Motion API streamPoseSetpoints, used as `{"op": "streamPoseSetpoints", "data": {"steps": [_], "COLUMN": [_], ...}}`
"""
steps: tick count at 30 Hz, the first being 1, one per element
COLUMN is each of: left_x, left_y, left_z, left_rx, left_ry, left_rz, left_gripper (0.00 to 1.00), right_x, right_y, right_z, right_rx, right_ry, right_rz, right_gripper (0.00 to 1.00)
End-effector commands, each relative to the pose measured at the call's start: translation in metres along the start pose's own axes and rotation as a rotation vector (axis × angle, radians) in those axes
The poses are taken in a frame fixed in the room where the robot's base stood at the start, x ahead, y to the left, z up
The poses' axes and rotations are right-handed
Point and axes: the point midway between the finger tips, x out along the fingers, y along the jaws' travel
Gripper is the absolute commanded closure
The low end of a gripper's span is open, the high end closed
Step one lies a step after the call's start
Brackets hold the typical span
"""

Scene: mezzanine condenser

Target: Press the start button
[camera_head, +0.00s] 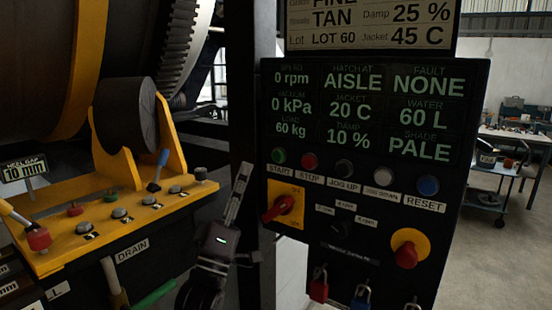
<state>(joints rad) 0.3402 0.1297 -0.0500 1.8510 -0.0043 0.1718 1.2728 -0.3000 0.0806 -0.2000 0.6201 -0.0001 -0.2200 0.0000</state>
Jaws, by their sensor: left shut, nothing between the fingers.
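The green start button (278,155) sits at the left end of the button row on the dark control panel (462,150), above a label reading START. My left gripper (243,168) points upward, just left of the panel's edge in the picture. Its fingers are closed together and empty. The fingertips appear a little left of and below the start button, with a visible gap between them. The button is fully visible. My right gripper is not in view.
Beside start are a red stop button (309,161), dark and grey jog buttons, and a blue reset button (428,185). Below are a red rotary switch (279,208), a red emergency knob (406,254) and padlocks. A yellow lever console (95,235) stands left.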

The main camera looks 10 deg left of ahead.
Motion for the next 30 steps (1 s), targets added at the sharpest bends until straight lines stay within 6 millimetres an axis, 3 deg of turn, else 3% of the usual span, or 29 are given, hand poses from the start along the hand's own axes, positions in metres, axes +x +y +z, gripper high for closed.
{"op": "streamPoseSetpoints", "data": {"steps": [16, 30], "left_x": [0.048, 0.056], "left_y": [-0.035, -0.040], "left_z": [0.036, 0.041], "left_rx": [-0.001, 0.000], "left_ry": [0.000, 0.000], "left_rz": [0.002, 0.001], "left_gripper": [1.00, 1.00], "right_x": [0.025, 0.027], "right_y": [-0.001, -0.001], "right_z": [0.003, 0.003], "right_rx": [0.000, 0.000], "right_ry": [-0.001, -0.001], "right_rz": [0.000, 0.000], "right_gripper": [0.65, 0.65]}}
